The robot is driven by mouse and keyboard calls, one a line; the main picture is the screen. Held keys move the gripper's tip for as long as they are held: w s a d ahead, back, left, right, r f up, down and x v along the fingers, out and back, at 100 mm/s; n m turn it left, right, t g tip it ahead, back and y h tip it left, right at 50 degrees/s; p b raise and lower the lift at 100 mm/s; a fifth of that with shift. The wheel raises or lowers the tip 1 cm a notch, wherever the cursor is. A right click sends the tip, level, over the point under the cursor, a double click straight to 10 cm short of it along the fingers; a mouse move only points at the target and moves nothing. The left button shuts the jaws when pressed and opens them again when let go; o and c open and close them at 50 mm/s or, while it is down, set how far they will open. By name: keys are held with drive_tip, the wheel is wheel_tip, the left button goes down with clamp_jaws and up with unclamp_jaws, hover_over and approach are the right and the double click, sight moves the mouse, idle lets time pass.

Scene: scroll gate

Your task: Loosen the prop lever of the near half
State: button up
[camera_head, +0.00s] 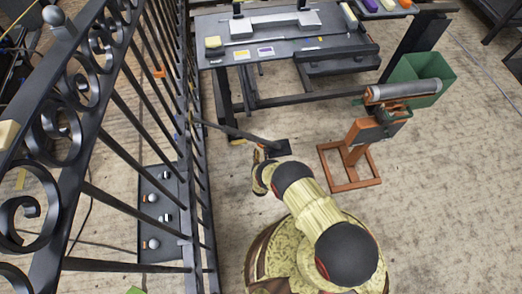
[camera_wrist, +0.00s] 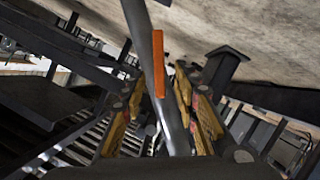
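The near gate half (camera_head: 125,105) is black wrought iron with scrolls and upright bars, along the left of the head view. A dark prop lever (camera_head: 232,131) slants from the gate's bars down to a small dark block (camera_head: 278,149) on the floor. My gripper (camera_head: 259,162) is beside the lever's lower end, partly hidden by my arm. In the wrist view my gripper (camera_wrist: 165,115) has its yellow-brown fingers apart on either side of a grey bar (camera_wrist: 143,30), apparently the lever. An orange strip (camera_wrist: 158,70) lies along the bar. Contact with the fingers cannot be told.
A dark workbench (camera_head: 285,50) with tools stands at the back. An orange stand (camera_head: 355,145) with a roller and a green bin (camera_head: 425,75) are to the right. A dark panel with knobs (camera_head: 160,215) lies behind the gate bars. Floor at lower right is clear.

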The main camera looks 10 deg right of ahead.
drive_tip(key=v, duration=0.9)
drive_tip(key=shift+s, duration=0.15)
